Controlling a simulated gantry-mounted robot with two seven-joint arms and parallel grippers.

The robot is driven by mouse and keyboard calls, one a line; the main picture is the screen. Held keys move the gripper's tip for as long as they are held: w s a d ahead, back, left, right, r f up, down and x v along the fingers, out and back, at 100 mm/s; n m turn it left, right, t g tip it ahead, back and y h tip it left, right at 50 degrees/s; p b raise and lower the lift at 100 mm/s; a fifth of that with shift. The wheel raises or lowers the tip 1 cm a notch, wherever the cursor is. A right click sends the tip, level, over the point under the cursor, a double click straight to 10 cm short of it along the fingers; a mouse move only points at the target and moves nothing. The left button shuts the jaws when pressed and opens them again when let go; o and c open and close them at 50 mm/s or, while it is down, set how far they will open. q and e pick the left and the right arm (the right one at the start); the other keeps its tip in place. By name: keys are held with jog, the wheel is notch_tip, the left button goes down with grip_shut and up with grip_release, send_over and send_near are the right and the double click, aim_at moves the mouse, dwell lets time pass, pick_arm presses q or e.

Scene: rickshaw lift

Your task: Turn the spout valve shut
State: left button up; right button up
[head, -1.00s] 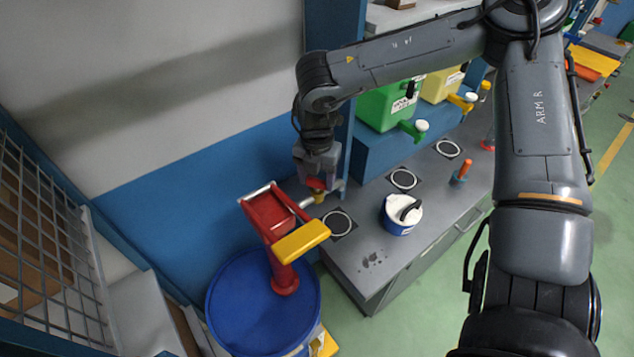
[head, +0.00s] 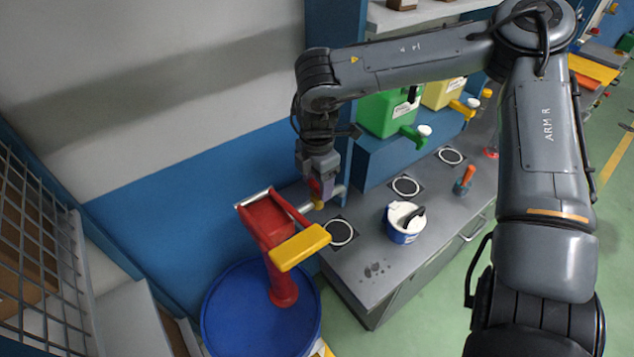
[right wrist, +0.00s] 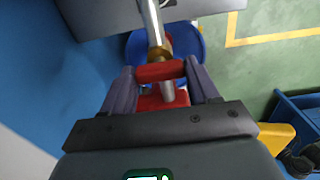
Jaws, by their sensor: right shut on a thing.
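The red pump (head: 268,225) with a yellow lever (head: 300,247) stands on a blue drum (head: 255,325). Its spout (head: 290,207) ends in a brass valve (head: 318,205) with a red handle; the brass part also shows in the right wrist view (right wrist: 160,50). My right gripper (head: 322,190) is at the valve from above. In the right wrist view its two fingers (right wrist: 160,85) are shut on the red valve handle (right wrist: 160,71), which lies crosswise between them. The fingers partly hide the handle in the head view. My left gripper is not in view.
A grey bench (head: 385,265) beside the drum holds a white-and-blue container (head: 405,222) and an orange-handled tool (head: 465,180). Green (head: 388,115) and yellow (head: 442,90) canisters stand on a blue shelf behind. A wire cage (head: 30,240) is at the left.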

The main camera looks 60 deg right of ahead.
aim_at(318, 185)
dwell(0.3)
jog(key=o, duration=1.1)
jog(key=shift+c, duration=0.2)
jog(key=shift+r, duration=0.1)
notch_tip(318, 185, up, 11)
jog(key=shift+f, duration=0.2)
jog(key=shift+s, duration=0.1)
